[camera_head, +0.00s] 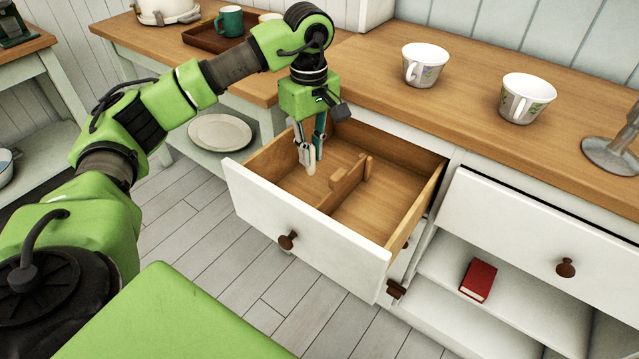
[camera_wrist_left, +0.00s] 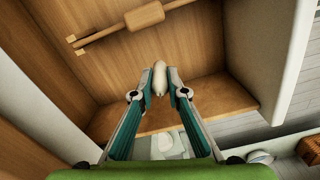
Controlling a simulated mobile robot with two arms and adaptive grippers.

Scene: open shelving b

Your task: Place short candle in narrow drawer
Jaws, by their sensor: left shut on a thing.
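The narrow drawer (camera_head: 325,245) is pulled open, with a white front and a bare wooden inside. A low wooden divider with a small block (camera_head: 349,180) splits it into compartments; it also shows in the wrist view (camera_wrist_left: 145,17). My left gripper (camera_head: 310,166) points down over the drawer's left compartment. In the wrist view, its fingers (camera_wrist_left: 160,88) are shut on a short pale candle (camera_wrist_left: 160,77). The candle's tip points away from the wrist camera. I cannot tell whether it touches the drawer floor. My right gripper is not in view.
Two white cups (camera_head: 425,64) and (camera_head: 525,98) and a metal stand (camera_head: 612,152) are on the wooden counter (camera_head: 460,100). A closed drawer (camera_head: 540,240) is at the right, above a shelf with a red book (camera_head: 479,280). A plate (camera_head: 220,132) lies on a low shelf.

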